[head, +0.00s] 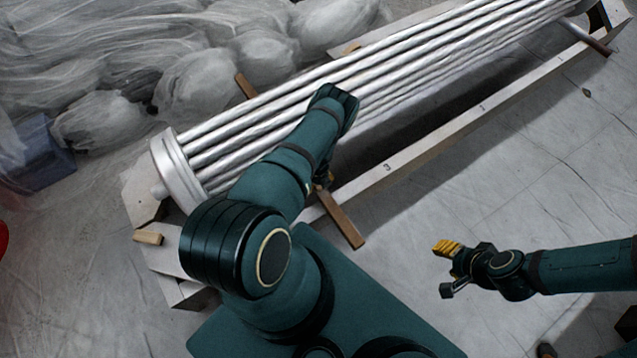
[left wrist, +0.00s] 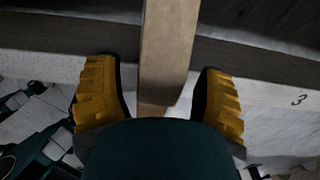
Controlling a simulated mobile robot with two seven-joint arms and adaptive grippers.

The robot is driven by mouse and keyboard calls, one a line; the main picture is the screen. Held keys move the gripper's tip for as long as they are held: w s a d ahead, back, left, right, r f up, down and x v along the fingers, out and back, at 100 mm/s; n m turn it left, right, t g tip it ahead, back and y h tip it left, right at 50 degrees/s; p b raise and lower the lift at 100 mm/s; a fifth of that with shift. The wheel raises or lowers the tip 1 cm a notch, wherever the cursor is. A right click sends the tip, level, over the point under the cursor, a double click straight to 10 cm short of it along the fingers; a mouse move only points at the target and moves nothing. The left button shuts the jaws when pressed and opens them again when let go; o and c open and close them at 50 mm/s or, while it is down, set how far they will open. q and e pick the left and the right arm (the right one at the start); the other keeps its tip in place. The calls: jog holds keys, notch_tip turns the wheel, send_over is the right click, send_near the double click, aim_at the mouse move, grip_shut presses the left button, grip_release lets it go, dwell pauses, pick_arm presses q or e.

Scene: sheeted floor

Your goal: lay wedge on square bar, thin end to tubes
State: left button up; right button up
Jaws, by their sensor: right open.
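A wooden bar (head: 341,219) sticks out from under the silver tubes (head: 400,70) and crosses the near frame rail. My left gripper (head: 322,183) is above it, mostly hidden by its own arm. In the left wrist view, the yellow fingers of the left gripper (left wrist: 158,70) stand apart on either side of the wooden bar (left wrist: 168,45); contact cannot be told. A small wooden block (head: 148,237) lies on the frame's near-left end; whether it is the wedge is unclear. My right gripper (head: 448,268) is open and empty over the floor, right of the bar.
The long pale frame rail (head: 420,152), marked with numbers, runs along the tubes. Another wooden piece (head: 246,86) shows beyond the tubes. Plastic-wrapped bundles (head: 200,80) and a blue crate (head: 38,155) fill the back left. The sheeted floor right of the rail is mostly free.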

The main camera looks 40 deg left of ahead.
pick_arm(q)
jog(key=shift+r, duration=0.15)
notch_tip(320, 180, up, 12)
dwell(0.7)
